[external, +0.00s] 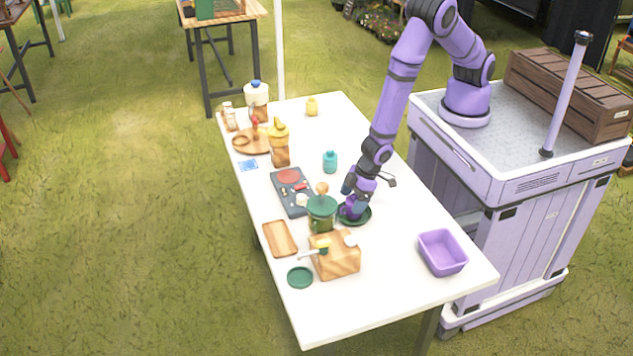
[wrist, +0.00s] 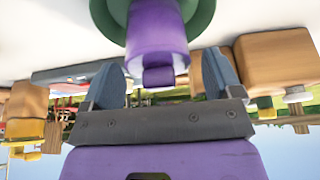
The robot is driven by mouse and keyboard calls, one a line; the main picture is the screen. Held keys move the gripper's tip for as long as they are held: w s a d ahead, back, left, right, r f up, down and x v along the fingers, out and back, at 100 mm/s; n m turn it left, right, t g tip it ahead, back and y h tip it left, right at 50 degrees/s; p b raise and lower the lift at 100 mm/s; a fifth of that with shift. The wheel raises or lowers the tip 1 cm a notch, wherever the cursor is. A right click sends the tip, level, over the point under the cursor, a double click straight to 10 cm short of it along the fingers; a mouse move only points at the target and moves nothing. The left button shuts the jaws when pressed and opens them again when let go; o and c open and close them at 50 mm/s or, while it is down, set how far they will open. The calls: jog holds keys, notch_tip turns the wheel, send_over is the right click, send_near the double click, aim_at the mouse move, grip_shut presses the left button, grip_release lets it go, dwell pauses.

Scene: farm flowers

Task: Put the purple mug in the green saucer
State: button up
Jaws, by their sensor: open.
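The purple mug (external: 353,211) stands at the dark green saucer (external: 366,217), directly below my gripper (external: 355,198). In the wrist view the mug (wrist: 157,40) shows between the fingers, with its handle toward my palm, and the green saucer (wrist: 203,18) lies behind it. My gripper (wrist: 162,80) is open, with a gap between each finger and the mug. The mug appears to rest in the saucer, though its base is partly hidden. A second flat green dish (external: 300,277) lies near the table's front left edge.
A green-lidded jar (external: 321,214) stands just left of the saucer. A wooden block (external: 335,256) is in front of it. A purple bin (external: 442,252) sits at the right.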

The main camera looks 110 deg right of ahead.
jog(key=v, duration=1.1)
jog(key=s+d+r+y, duration=0.1)
jog(key=s+d+r, duration=0.2)
jog(key=r, duration=0.5)
jog(key=s+d+r, duration=0.2)
jog(key=d+r, duration=0.1)
jog(key=r, duration=0.5)
jog(key=s+d+r+y, duration=0.1)
jog(key=s+d+r, duration=0.25)
jog(key=r, duration=0.45)
jog(key=s+d+r+h, duration=0.1)
jog(key=s+d+r, duration=0.3)
jog(key=s, duration=0.6)
jog(key=s+d+r+h, duration=0.1)
jog(key=s+d+r, duration=0.4)
jog(key=s, duration=0.5)
notch_tip(320, 180, up, 2)
jog(key=shift+d+r+t, duration=0.2)
jog(key=shift+t, duration=0.2)
